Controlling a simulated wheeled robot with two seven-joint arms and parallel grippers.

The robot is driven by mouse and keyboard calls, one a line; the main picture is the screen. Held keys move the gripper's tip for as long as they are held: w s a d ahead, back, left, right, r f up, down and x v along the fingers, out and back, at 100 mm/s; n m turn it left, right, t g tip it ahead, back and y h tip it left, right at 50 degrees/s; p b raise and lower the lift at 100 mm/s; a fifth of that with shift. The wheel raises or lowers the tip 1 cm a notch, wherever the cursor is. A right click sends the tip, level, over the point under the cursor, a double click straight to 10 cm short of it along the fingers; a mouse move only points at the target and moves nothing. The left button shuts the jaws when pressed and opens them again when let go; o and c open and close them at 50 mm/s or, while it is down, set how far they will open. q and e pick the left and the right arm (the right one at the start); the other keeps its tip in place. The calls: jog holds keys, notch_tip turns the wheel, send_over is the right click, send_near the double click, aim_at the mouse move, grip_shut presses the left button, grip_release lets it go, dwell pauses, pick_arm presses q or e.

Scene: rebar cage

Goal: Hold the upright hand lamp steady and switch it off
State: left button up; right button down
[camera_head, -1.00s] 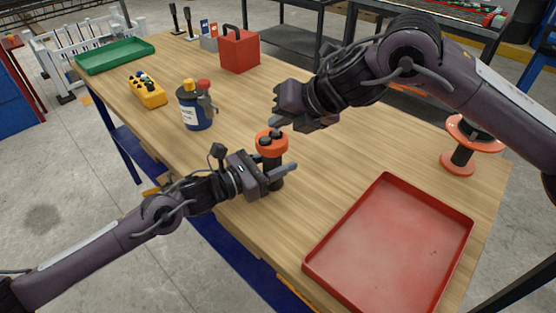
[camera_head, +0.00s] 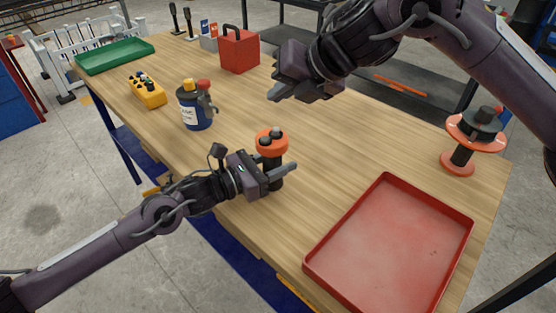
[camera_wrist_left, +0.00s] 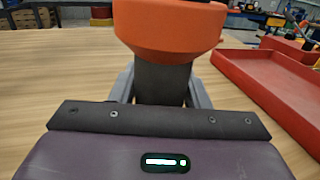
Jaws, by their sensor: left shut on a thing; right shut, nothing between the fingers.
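The hand lamp (camera_head: 271,143) stands upright on the wooden table, with a wide orange head on a dark body and dark knobs on top. Its orange head also fills the upper middle of the left wrist view (camera_wrist_left: 168,28). My left gripper (camera_head: 279,178) is shut on the lamp's dark body, just below the head. Its fingers show on both sides of the body in the left wrist view. My right gripper (camera_head: 277,93) is shut and empty, raised above the table behind the lamp and clear of it. Whether the lamp is lit cannot be told.
A red tray (camera_head: 390,250) lies right of the lamp. A spool (camera_head: 463,150) stands at the table's right edge. A blue bottle (camera_head: 195,108), a yellow box (camera_head: 147,91), a red box (camera_head: 239,51) and a green tray (camera_head: 115,56) are farther back. The wood behind the lamp is clear.

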pick_arm(q)
jog(key=o, duration=1.2)
jog(key=shift+o, duration=0.2)
jog(key=shift+a, duration=0.1)
